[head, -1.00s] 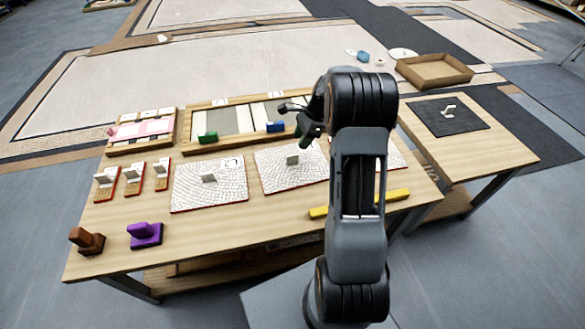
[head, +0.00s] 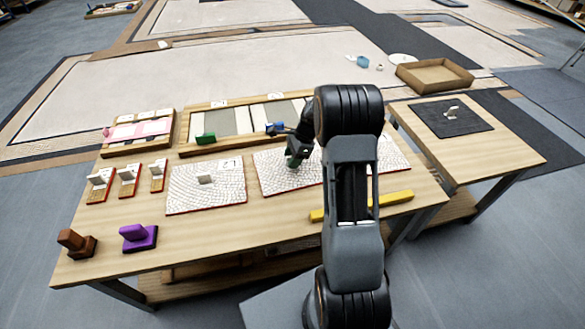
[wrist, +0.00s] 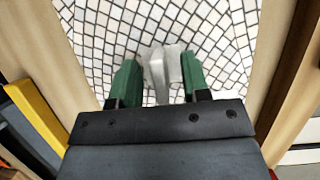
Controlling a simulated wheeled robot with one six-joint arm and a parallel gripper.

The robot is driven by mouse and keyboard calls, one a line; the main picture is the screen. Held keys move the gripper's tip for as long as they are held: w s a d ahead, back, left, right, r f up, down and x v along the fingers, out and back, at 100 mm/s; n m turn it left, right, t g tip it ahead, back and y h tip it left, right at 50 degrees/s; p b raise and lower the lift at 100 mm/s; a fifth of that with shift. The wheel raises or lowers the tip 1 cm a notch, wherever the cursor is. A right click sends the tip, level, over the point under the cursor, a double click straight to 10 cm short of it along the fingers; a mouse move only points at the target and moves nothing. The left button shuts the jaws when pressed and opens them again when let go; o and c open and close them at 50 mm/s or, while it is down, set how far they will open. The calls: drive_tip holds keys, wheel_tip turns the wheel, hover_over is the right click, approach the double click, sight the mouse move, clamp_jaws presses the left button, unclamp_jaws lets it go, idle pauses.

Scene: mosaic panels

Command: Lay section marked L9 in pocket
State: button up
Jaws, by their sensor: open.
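Three white mosaic sections lie on the table: a left one (head: 222,192) with a tag whose marking I cannot read clearly, a middle one (head: 268,179), and a right one (head: 392,156) partly behind my arm. I cannot tell which is L9. My gripper (head: 294,160) is low over the middle section. In the wrist view its green fingers (wrist: 161,82) are open, one on each side of a pale grip tab (wrist: 160,72) on a mosaic surface (wrist: 215,25). A wooden frame (head: 188,150) with grey and cream strips lies behind; I cannot tell which recess is the pocket.
A smaller frame (head: 109,153) with pink pieces and several small red-edged pieces (head: 128,181) lie left. Brown (head: 76,243) and purple (head: 138,238) blocks stand front left. A yellow bar (head: 392,198) lies right. A side table holds a black mat (head: 440,127) and an empty tray (head: 433,88).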

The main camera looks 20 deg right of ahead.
drive_tip(key=shift+c, duration=0.4)
clamp_jaws()
drive_tip(key=shift+r, duration=0.1)
